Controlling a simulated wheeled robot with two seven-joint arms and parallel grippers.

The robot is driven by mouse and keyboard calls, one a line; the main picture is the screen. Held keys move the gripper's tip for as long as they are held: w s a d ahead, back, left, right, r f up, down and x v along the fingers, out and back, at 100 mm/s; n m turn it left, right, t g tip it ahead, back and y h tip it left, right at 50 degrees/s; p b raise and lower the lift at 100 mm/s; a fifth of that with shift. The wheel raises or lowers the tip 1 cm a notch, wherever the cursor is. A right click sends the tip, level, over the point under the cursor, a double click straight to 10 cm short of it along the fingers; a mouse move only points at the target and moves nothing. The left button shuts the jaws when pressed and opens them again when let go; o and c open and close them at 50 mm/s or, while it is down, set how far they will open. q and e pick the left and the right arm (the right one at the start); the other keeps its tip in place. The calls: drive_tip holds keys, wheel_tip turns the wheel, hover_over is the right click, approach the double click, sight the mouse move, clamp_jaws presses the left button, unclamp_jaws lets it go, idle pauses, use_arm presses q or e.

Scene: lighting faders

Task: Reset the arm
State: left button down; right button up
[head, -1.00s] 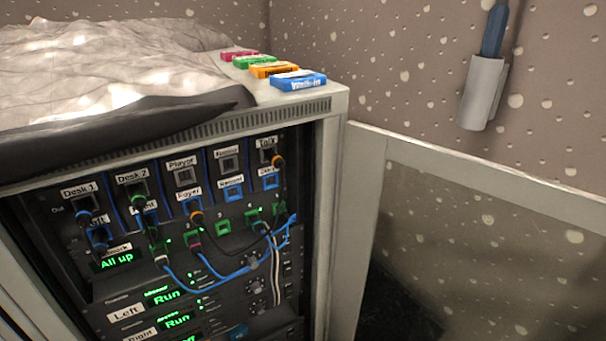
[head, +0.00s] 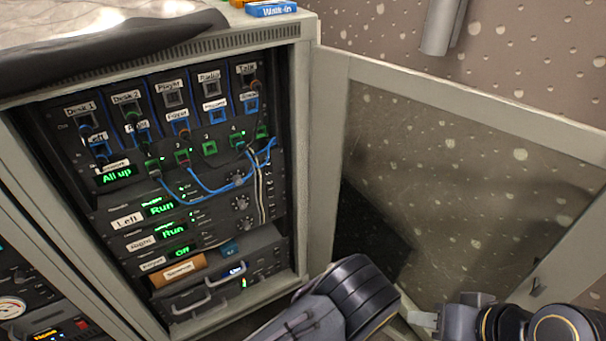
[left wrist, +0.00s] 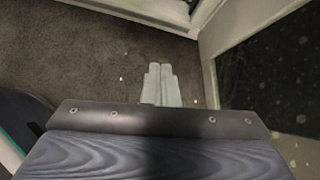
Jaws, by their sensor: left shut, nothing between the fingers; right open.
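My right gripper (head: 422,319) shows at the bottom of the head view, in front of the open rack door. Its pale fingers are small there; it is open, apart from the rack. My left gripper (left wrist: 160,84) shows in the left wrist view, its pale fingers together with nothing between them, above the dark carpet. A dark rounded link of my arm shows at the bottom middle of the head view. The rack (head: 309,170) stands at the left with cables plugged into its upper panel; its displays read "All up", "Run", "Run" and "Off".
The rack's glazed door (head: 470,160) stands open to the right, close to my right arm. A drawer unit with handles (head: 192,304) sits low in the rack. A dark cover (head: 120,50) and a blue labelled block (head: 272,9) lie on top. Dark carpet (left wrist: 100,50) is clear below my left gripper.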

use_arm(q)
drive_tip(key=a+r+n+g+h, duration=0.25)
drive_tip(key=a+r+n, duration=0.55)
drive_tip(key=r, duration=0.4)
drive_tip(key=a+r+n+g+h, duration=0.1)
drive_tip(key=a+r+n+g, duration=0.2)
drive_tip(key=a+r+n, duration=0.6)
drive_tip(key=s+a+r+n+t+h, duration=0.2)
drive_tip(key=s+a+r+n+h, duration=0.15)
drive_tip(key=s+r+n, duration=0.4)
drive_tip(key=s+a+r+n+t+h, duration=0.2)
drive_tip(key=s+a+r+n, duration=0.3)
drive_tip(key=s+r, duration=0.5)
wheel_tip(320, 180, up, 30)
drive_tip(key=s+p, duration=0.1)
drive_tip(key=p, duration=3.1)
drive_tip(key=shift+s+d, duration=0.25)
drive_tip(key=shift+s, duration=0.15)
use_arm(e)
wheel_tip(320, 180, up, 32)
use_arm(q)
drive_tip(key=shift+m, duration=0.25)
use_arm(e)
drive_tip(key=shift+r, duration=0.1)
use_arm(q)
drive_tip(key=shift+a+t, duration=0.1)
drive_tip(key=shift+t, duration=0.15)
use_arm(e)
drive_tip(key=shift+c, duration=0.4)
